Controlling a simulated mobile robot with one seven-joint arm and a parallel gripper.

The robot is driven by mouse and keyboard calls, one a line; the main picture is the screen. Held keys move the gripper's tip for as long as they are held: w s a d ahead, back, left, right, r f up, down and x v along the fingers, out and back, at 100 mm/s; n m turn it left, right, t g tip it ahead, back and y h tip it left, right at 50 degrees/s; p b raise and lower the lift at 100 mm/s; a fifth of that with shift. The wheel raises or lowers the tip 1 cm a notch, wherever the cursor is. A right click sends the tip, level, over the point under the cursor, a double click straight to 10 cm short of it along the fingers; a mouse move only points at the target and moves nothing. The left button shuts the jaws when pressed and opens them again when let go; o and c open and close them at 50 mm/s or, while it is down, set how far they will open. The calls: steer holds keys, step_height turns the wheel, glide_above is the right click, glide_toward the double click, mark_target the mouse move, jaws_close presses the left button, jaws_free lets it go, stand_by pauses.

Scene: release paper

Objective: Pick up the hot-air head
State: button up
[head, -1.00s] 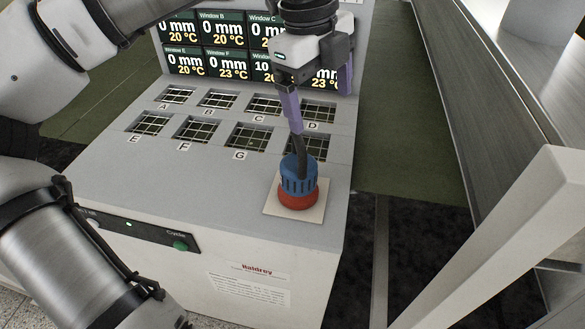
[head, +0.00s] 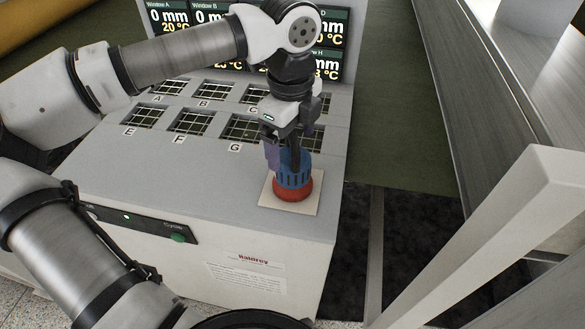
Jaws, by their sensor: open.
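The hot-air head (head: 293,183) has a blue ribbed upper part and a red base. It stands upright on a pale square pad (head: 309,207) at the front right of the grey machine top. My gripper (head: 284,158) is open and has come down at the head's upper part. One purple finger shows on the left side, in front of the blue part. The other finger is mostly hidden, so I cannot tell whether either finger touches the head.
The machine top (head: 220,192) has several grid windows marked with letters, and display panels (head: 172,22) stand behind. A front panel (head: 150,226) carries a green button. A grey bench (head: 480,90) and a pale rail (head: 490,235) stand to the right.

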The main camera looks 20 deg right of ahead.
steer(key=shift+f+p, duration=0.35)
steer(key=shift+f, duration=1.4)
steer(key=shift+r, duration=0.1)
jaws_close()
steer(key=shift+r, duration=0.1)
